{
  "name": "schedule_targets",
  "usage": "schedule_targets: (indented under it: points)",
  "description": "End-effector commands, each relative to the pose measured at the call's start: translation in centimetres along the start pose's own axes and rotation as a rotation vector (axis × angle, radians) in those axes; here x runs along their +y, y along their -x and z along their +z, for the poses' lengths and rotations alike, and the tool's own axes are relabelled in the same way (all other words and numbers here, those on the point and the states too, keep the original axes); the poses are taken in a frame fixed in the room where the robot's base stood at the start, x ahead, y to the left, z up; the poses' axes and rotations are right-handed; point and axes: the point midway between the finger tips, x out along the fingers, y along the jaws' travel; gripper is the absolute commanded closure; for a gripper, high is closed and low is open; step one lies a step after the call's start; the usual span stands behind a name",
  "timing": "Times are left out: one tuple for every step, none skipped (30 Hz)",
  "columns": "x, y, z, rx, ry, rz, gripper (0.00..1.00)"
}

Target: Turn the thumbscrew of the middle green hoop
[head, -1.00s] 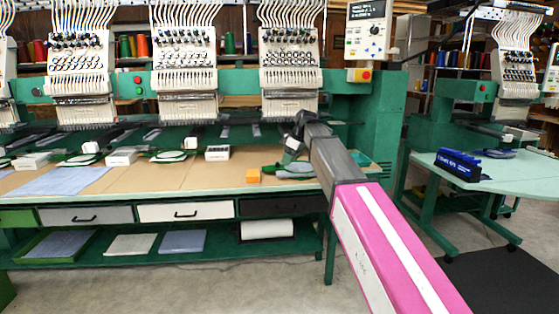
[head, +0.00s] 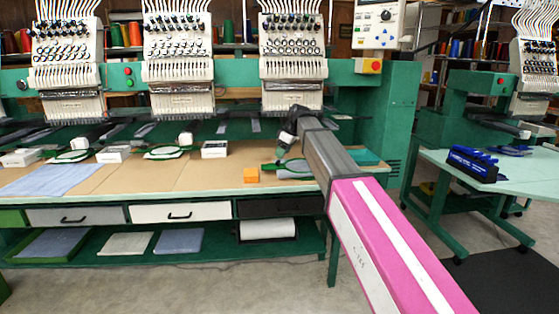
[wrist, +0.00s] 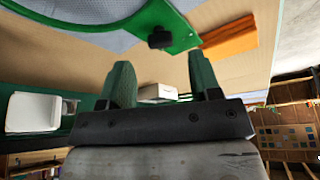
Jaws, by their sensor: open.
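Green hoops lie in a row on the tan-topped table: one at the left (head: 73,156), one near the centre (head: 166,153), and one at the right (head: 292,168) beneath my gripper. My gripper (head: 282,150) hangs over the right part of the table, dark and partly hidden by my arm. In the wrist view my gripper (wrist: 162,78) has its two green fingers apart with nothing between them. Past the fingertips is a green hoop rim (wrist: 188,30) around grey-blue fabric, with a dark thumbscrew (wrist: 160,38) on its edge. The fingers are apart from the thumbscrew.
An orange block (head: 251,175) lies just left of the right hoop and shows beside it in the wrist view (wrist: 230,38). White boxes (head: 214,149) stand between hoops. Embroidery heads (head: 291,60) overhang the table's back. Blue cloth (head: 45,179) covers the left. A second table (head: 500,185) stands right.

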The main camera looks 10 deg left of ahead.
Motion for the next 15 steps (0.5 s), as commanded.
schedule_targets:
  points:
    - [0.0, -1.0, 0.0, -0.001, 0.000, -0.001, 0.43]
    - [0.0, -1.5, 0.0, -0.001, 0.000, -0.002, 0.43]
    - [-0.1, -2.0, 0.0, -0.002, 0.000, -0.002, 0.43]
    - [0.0, -2.4, 0.0, -0.001, 0.000, -0.001, 0.43]
    - [0.0, -2.7, 0.0, -0.001, 0.000, -0.001, 0.43]
    - [0.0, -3.1, 0.0, 0.000, 0.000, 0.000, 0.43]
    - [0.0, -3.4, 0.0, 0.000, 0.000, 0.000, 0.43]
    - [0.0, -3.7, 0.0, -0.001, 0.000, 0.000, 0.43]
    - [0.0, -3.9, 0.0, -0.001, 0.000, -0.001, 0.43]
    - [0.0, -4.1, 0.0, -0.001, 0.000, -0.001, 0.43]
    - [0.0, -4.2, 0.0, -0.001, 0.000, -0.001, 0.43]
    - [0.0, -4.3, 0.0, -0.001, 0.000, 0.000, 0.43]
    - [0.0, -4.3, 0.0, -0.001, 0.000, 0.000, 0.43]
    - [0.0, -4.4, 0.0, -0.001, 0.000, 0.000, 0.43]
    - [0.0, -4.4, 0.0, 0.000, 0.000, 0.000, 0.43]
